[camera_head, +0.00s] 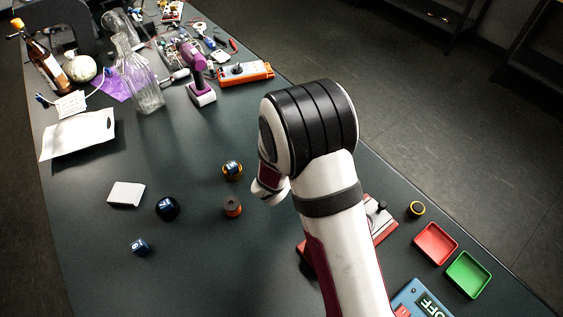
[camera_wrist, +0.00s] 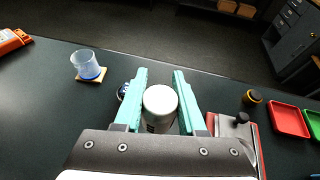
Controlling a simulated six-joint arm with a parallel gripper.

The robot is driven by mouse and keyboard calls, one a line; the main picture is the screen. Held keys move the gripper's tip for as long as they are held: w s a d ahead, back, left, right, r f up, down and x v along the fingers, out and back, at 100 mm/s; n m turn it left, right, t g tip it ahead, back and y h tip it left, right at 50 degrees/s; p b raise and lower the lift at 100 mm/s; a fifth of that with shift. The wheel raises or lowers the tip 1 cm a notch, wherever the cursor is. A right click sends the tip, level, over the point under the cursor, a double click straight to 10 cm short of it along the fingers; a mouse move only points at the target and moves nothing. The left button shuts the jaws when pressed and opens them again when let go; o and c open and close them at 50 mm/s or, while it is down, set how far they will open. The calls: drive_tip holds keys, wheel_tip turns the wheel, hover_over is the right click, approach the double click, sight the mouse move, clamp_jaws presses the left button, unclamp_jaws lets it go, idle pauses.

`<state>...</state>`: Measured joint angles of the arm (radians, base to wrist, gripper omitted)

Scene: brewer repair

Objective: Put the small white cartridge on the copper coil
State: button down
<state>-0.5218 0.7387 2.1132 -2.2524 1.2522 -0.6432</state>
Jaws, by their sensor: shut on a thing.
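The small white cartridge (camera_wrist: 160,106) is a white cylinder between the two teal fingers of my gripper (camera_wrist: 160,92) in the wrist view. My gripper is shut on it, with one finger on each side. In the head view my arm hides the fingers and the cartridge. A copper-coloured coil (camera_head: 232,208) stands on the table just left of my arm in the head view. A ring with a blue thing on it (camera_head: 232,170) stands a little beyond. I cannot make out the coil in the wrist view.
A red-based device with a black knob (camera_wrist: 243,118) and a red tray (camera_wrist: 289,119) lie on the right. A clear cup (camera_wrist: 88,65) stands on the left.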

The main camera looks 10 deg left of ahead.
drive_tip(key=s+a+r+n+t+y, duration=0.15)
drive_tip(key=s+a+r, duration=0.25)
drive_tip(key=s+a, duration=0.55)
hover_over(233, 207)
drive_tip(key=w, duration=0.4)
wheel_tip(233, 207, down, 6)
drive_tip(key=f, duration=0.1)
drive_tip(key=shift+s+d+f+n+y, duration=0.1)
drive_tip(key=shift+f+n+y, duration=0.15)
drive_tip(key=shift+f, duration=0.6)
drive_tip(key=shift+s+d+f+n+y, duration=0.1)
drive_tip(key=shift+f+n+y, duration=0.1)
drive_tip(key=shift+f, duration=0.65)
drive_tip(key=shift+f, duration=0.15)
drive_tip(key=c, duration=0.5)
unclamp_jaws()
